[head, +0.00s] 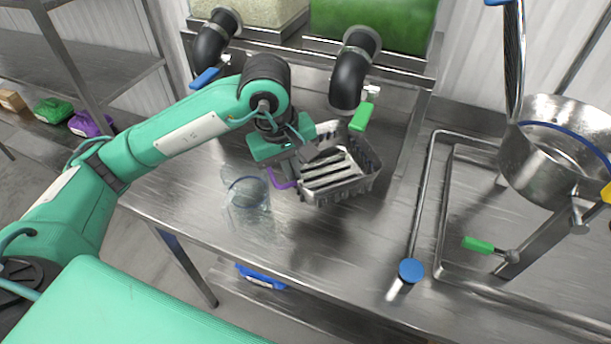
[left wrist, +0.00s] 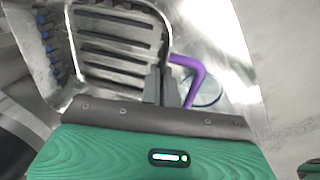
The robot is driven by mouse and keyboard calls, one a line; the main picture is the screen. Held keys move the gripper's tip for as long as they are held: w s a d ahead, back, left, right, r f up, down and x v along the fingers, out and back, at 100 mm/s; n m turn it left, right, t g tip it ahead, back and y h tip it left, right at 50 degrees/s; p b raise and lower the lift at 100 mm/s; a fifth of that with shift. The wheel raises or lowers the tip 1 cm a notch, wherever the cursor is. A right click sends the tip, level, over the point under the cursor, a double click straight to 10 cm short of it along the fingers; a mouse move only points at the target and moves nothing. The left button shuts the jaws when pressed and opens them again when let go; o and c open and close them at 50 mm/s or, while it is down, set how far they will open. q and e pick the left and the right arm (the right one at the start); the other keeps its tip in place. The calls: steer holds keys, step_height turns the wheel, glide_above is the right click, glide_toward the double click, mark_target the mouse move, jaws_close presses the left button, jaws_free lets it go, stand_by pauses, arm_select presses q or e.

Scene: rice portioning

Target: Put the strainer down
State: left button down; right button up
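The strainer (head: 368,178) is a slotted metal basket with a purple handle (head: 283,180). It is at or just above the steel table, below the right black spout; I cannot tell if it touches the table. My left gripper (head: 287,168) is at its left side, with the fingers close together at the handle. In the left wrist view the strainer's slots (left wrist: 118,48) lie beyond the fingers (left wrist: 164,90), and the purple handle (left wrist: 186,64) comes out beside them. The grip itself is partly hidden. My right gripper is not in view.
A clear container (head: 247,197) stands on the steel table (head: 330,250) left of the strainer. Two black spouts (head: 347,82) hang behind, with blue and green levers. A metal pot (head: 555,150) and tube frame (head: 428,190) stand at right. The front middle of the table is clear.

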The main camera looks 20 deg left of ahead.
mark_target(304, 167)
arm_select(q)
steer(key=w, duration=0.2)
steer(key=w+p, duration=0.1)
steer(key=w, duration=0.3)
steer(key=shift+d+r+p, duration=0.1)
steer(key=shift+r+p, duration=0.15)
steer(key=shift+p, duration=0.05)
steer(key=f, duration=0.2)
steer(key=f+p, duration=0.1)
steer(key=f, duration=0.2)
steer(key=f+p, duration=0.1)
steer(key=f, duration=0.1)
steer(key=shift+w+f, duration=0.3)
steer(key=shift+f, duration=0.1)
steer(key=shift+f+p, duration=0.95)
steer(key=shift+f, duration=1.35)
steer(key=shift+f, duration=0.2)
steer(key=c, duration=1.7)
jaws_free()
